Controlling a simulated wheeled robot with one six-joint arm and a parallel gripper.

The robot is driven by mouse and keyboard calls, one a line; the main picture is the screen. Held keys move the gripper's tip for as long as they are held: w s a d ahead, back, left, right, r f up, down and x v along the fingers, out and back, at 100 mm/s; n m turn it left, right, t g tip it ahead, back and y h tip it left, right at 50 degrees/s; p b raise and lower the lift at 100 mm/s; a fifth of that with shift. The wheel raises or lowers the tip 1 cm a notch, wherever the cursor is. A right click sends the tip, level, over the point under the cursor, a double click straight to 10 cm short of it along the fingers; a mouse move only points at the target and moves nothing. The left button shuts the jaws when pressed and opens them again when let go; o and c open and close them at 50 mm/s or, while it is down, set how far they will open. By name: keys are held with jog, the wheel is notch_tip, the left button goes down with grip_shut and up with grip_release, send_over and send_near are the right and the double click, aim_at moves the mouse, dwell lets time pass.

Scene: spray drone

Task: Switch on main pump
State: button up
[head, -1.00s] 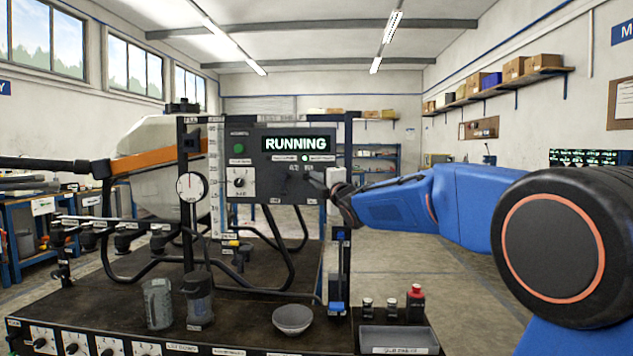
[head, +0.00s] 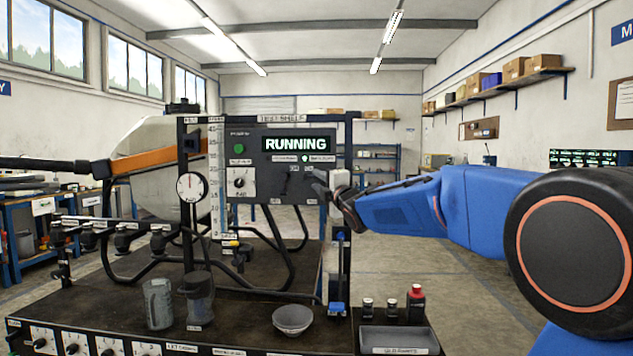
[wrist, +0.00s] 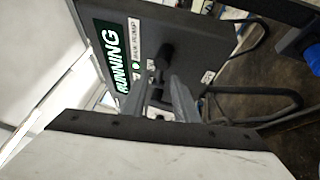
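The dark control panel (head: 262,190) stands on the bench frame. Small black switches (head: 288,182) sit under the lamp. In the wrist view the display (wrist: 112,55) lies sideways, beside a white label that seems to read MAIN PUMP (wrist: 135,40). A black switch lever (wrist: 164,54) sticks out just ahead of my fingertips. My gripper (head: 322,188) is at the panel's lower right; in the wrist view its fingers (wrist: 160,85) stand apart with nothing visibly clamped.
A dial knob (head: 239,182) and a green button (head: 239,149) are on the panel's left. A round gauge (head: 190,187) hangs left of it. Jugs (head: 158,303), a bowl (head: 292,319) and small bottles (head: 415,302) stand on the bench below. A blue-handled valve (head: 337,307) is beneath my gripper.

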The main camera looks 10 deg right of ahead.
jog(key=v, duration=1.5)
jog(key=shift+s, duration=0.4)
jog(key=shift+d+f, duration=0.15)
jog(key=s+d+f+m+g+h, duration=0.3)
jog(key=s+f+m, duration=0.4)
jog(key=s+f, duration=0.15)
jog(key=s+d+f+m+g+h, duration=0.35)
jog(key=s+f+m, duration=0.3)
jog(key=f, duration=0.25)
jog(key=s+a+f+m+g+y, duration=0.1)
jog(key=s+f+m+g, duration=0.3)
jog(key=s+f, duration=0.4)
jog(key=s+a+f+m+g+y, duration=0.1)
jog(key=s+a+f+m+g, duration=0.2)
jog(key=s+f, duration=0.6)
jog(key=s+m+g, duration=0.1)
jog(key=s, duration=0.6)
jog(key=shift+f, duration=0.3)
